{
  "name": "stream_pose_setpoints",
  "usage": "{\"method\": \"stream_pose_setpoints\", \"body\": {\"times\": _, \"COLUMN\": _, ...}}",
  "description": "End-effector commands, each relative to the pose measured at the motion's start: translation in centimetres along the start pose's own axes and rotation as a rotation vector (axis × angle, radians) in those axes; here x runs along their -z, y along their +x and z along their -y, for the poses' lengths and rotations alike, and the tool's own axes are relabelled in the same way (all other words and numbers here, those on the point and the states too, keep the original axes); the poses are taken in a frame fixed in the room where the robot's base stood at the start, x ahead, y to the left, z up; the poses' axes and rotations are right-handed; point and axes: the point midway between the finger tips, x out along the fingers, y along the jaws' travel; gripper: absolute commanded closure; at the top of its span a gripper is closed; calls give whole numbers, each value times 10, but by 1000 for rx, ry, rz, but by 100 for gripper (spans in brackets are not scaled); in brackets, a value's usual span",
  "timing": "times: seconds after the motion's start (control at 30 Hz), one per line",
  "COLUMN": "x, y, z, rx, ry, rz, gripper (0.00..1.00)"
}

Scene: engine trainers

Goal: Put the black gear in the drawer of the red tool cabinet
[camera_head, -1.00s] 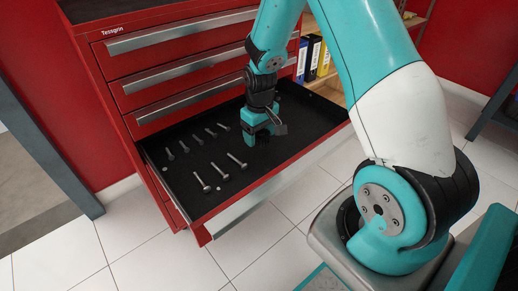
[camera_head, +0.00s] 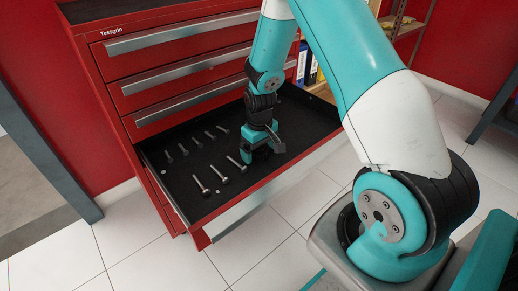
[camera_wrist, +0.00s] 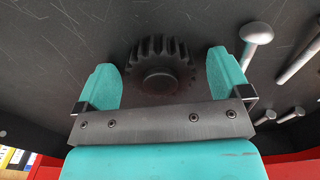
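The red tool cabinet (camera_head: 95,75) stands on the left in the head view, with its lowest visible drawer (camera_head: 230,222) pulled out. The black gear (camera_wrist: 160,60) lies on the black drawer floor in the wrist view, teeth toward the far side and a round hub in the middle. My gripper (camera_wrist: 163,80) is open. Its two teal fingers stand either side of the gear, with a visible gap on each side. In the head view my gripper (camera_head: 260,148) is down inside the drawer and mostly hides the gear.
Several silver bolts (camera_head: 201,185) lie in the drawer left of my gripper; one bolt head (camera_wrist: 257,33) is near the right finger. The drawer floor (camera_head: 300,120) is bare to the right. A shelf with binders (camera_head: 311,66) stands behind.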

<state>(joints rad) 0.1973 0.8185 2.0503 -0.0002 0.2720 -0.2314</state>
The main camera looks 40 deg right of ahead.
Motion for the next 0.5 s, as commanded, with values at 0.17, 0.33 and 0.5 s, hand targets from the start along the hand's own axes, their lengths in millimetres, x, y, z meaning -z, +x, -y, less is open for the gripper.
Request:
{"method": "stream_pose_setpoints", "body": {"times": 0.17, "x": 0, "y": -1, "z": 0, "rx": 0, "ry": 0, "rz": 0, "gripper": 5}}
{"method": "stream_pose_setpoints", "body": {"times": 0.33, "x": 1, "y": -16, "z": 0, "rx": -1, "ry": 0, "rz": -2, "gripper": 5}}
{"method": "stream_pose_setpoints", "body": {"times": 0.5, "x": 1, "y": -53, "z": 0, "rx": -1, "ry": 0, "rz": -5, "gripper": 5}}
